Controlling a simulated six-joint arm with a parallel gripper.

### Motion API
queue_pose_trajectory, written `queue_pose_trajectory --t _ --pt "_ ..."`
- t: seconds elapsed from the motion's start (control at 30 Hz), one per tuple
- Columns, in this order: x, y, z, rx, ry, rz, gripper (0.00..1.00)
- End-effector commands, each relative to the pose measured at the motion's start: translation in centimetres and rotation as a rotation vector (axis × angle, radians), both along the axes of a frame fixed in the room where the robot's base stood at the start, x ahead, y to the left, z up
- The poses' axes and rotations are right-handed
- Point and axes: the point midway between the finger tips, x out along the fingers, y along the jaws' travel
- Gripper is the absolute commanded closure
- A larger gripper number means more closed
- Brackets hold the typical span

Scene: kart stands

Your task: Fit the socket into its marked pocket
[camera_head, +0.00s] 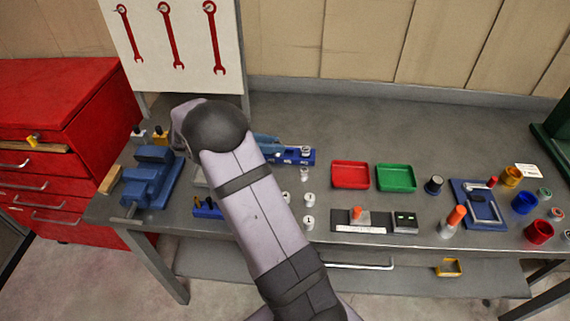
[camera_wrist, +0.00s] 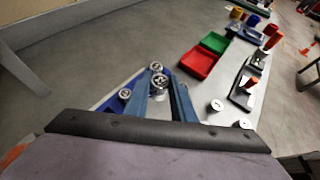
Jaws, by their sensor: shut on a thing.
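My gripper (camera_wrist: 158,80) has its blue fingers closed around a small silver socket (camera_wrist: 157,84) with a dark mark on its top. The held socket is over or at the blue rail (camera_wrist: 109,103); I cannot tell whether it touches it. Other sockets show at the rail, one just beyond the held one (camera_wrist: 157,66) and one to the left (camera_wrist: 125,93). In the head view the rail (camera_head: 292,157) is partly hidden by my arm, with a socket (camera_head: 306,149) near its right end. The marked pocket cannot be made out.
Loose sockets stand on the bench (camera_head: 309,198) in front of the rail. Red (camera_head: 350,175) and green (camera_head: 396,178) trays lie to the right. A blue vise (camera_head: 151,178) is at left. Bench behind the trays is clear.

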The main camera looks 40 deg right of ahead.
Motion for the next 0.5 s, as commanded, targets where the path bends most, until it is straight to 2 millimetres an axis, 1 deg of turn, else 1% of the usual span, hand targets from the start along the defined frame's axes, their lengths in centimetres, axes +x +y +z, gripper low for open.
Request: queue_pose_trajectory --t 0.03,0.1,0.23,0.33,0.4,0.5 --pt "-0.4 -1.5 -0.7 0.000 -0.007 -0.033 1.00" --pt "-0.8 -3.2 -0.4 -0.001 -0.006 -0.065 1.00" --pt "-0.7 -5.7 0.8 -0.002 -0.008 -0.081 1.00" --pt "0.6 -6.1 2.8 -0.002 -0.006 -0.023 1.00" --pt "1.5 -6.2 3.2 -0.001 -0.003 0.031 1.00" --pt "1.9 -6.3 3.3 0.000 0.000 0.084 1.00"
